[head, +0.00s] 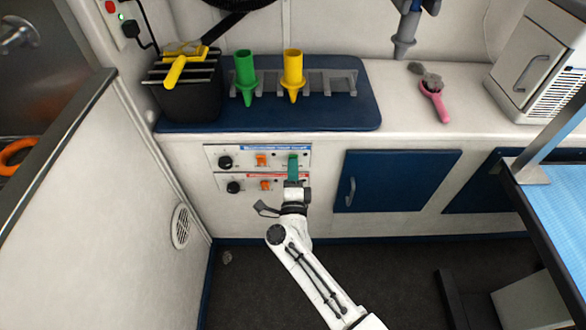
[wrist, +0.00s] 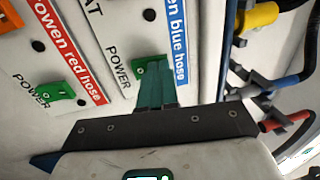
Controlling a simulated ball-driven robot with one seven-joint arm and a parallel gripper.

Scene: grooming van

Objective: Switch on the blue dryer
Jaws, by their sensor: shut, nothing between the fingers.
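The upper control panel with a blue-striped label (head: 277,148) is on the cabinet front; its stripe reads "…en blue hose" in the wrist view (wrist: 178,42). Its green POWER switch (wrist: 139,70) is partly covered by my fingers. My gripper (head: 292,161) is shut and empty, its green fingertips at that switch; they also show in the wrist view (wrist: 154,84). They look to be touching or very near it; I cannot tell which. The switch's on or off position is hidden.
The red-labelled panel (head: 250,176) lies just below, with its own green POWER switch (wrist: 52,92). Each panel has a black knob (head: 225,162) and an orange switch (head: 261,160). A blue door (head: 400,182) is to the right. Nozzles (head: 245,75) stand above on a blue mat (head: 350,112).

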